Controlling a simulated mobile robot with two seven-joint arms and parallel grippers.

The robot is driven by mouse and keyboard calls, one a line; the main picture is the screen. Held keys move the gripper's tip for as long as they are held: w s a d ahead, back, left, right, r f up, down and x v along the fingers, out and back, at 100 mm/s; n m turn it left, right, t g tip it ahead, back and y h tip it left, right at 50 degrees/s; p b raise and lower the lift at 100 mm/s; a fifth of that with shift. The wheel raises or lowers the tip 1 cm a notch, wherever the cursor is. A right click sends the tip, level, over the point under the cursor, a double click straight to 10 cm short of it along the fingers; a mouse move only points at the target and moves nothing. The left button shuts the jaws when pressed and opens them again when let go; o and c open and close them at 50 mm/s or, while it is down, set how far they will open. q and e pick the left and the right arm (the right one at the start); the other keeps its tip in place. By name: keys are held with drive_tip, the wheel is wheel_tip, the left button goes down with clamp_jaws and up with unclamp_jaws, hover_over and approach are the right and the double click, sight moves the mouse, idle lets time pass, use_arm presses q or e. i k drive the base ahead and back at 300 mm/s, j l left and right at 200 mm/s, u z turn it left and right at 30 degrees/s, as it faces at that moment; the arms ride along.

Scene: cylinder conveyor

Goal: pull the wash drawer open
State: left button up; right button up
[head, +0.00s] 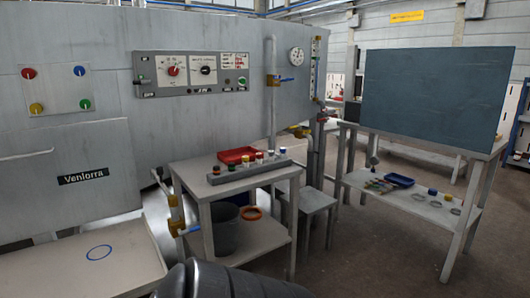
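No part in the head view is clearly marked as the wash drawer, and I cannot tell for sure which panel it is. The large grey machine (95,140) fills the left and middle. A thin light bar (27,155) like a handle runs across its left front, above and left of a dark "Venlorra" plate (83,176). I see no open gap around that front. Neither of my grippers is in view. A dark rounded link of my own arm shows at the bottom middle and hides part of the floor there.
A two-level trolley (250,180) holds a grey rack (245,173) of small capped cylinders and a red tray (237,156). A grey bucket (224,236) stands on its lower shelf. A pale low table (60,272) with a blue ring mark is at bottom left.

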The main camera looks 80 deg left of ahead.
sight(55, 177)
drive_tip(key=u, duration=4.25)
